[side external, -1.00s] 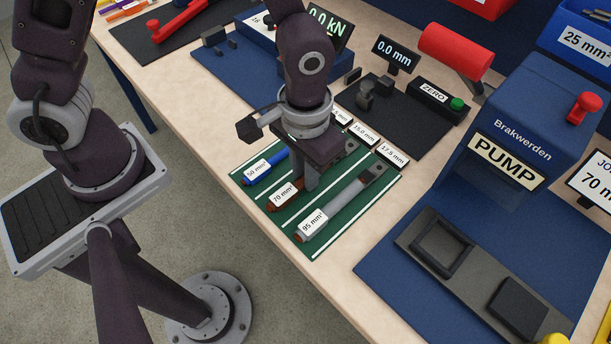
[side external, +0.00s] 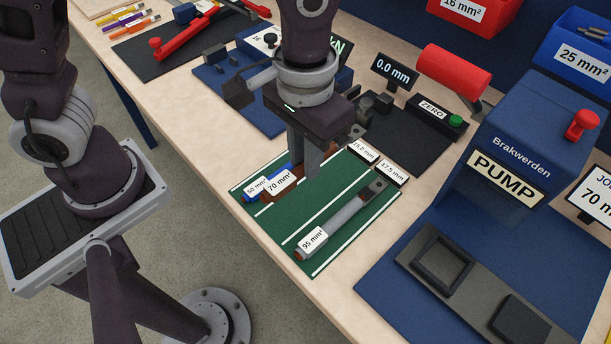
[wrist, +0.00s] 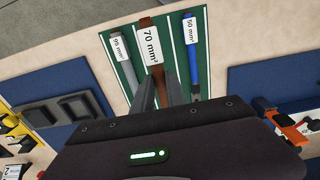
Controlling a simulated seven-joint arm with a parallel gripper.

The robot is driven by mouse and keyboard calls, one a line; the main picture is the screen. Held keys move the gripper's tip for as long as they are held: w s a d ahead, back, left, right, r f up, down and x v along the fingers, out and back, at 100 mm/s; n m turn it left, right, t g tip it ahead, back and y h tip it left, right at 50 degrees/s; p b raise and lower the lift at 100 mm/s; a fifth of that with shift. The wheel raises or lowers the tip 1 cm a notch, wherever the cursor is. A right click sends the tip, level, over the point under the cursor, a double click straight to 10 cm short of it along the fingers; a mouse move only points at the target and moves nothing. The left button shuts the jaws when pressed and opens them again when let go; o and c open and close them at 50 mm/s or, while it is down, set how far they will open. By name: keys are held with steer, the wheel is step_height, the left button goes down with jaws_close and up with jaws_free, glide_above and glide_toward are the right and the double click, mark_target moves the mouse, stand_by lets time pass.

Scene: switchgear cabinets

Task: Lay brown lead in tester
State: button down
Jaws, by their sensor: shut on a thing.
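The brown lead (side external: 293,189) carries a white 70 mm² tag and also shows in the wrist view (wrist: 145,22). My gripper (side external: 305,172) is shut on it, and the lead is held above the green tray (side external: 325,235). In the wrist view it runs lengthwise between my fingers (wrist: 159,92); its far end is hidden by my gripper. The tester (side external: 227,95) is a blue unit behind my gripper, with dark clamp blocks and a kN display (side external: 343,48). My arm hides much of it.
The blue 50 mm² lead (wrist: 192,45) and grey 95 mm² lead (side external: 347,214) lie in the tray. A black gauge with a 0.0 mm display (side external: 394,68) stands behind. The blue pump press (side external: 530,135) is at right. A red-handled tool (side external: 190,40) lies at far left.

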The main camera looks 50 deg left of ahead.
step_height(320, 180, up, 8)
steer(key=shift+r, duration=0.1)
steer(key=w+a+n, duration=0.5)
steer(key=a+n, duration=0.1)
steer(key=a, duration=0.2)
steer(key=w+a+n, duration=0.5)
steer(key=w+a, duration=0.1)
steer(key=a, duration=0.3)
steer(key=a+n, duration=0.7)
steer(key=a, duration=0.6)
steer(key=shift+w+a+f, duration=0.1)
steer(key=shift+w+f, duration=0.05)
steer(key=shift+f, duration=3.75)
steer(key=shift+w+f, duration=0.1)
steer(key=shift+f, duration=3.75)
steer(key=shift+a, duration=0.4)
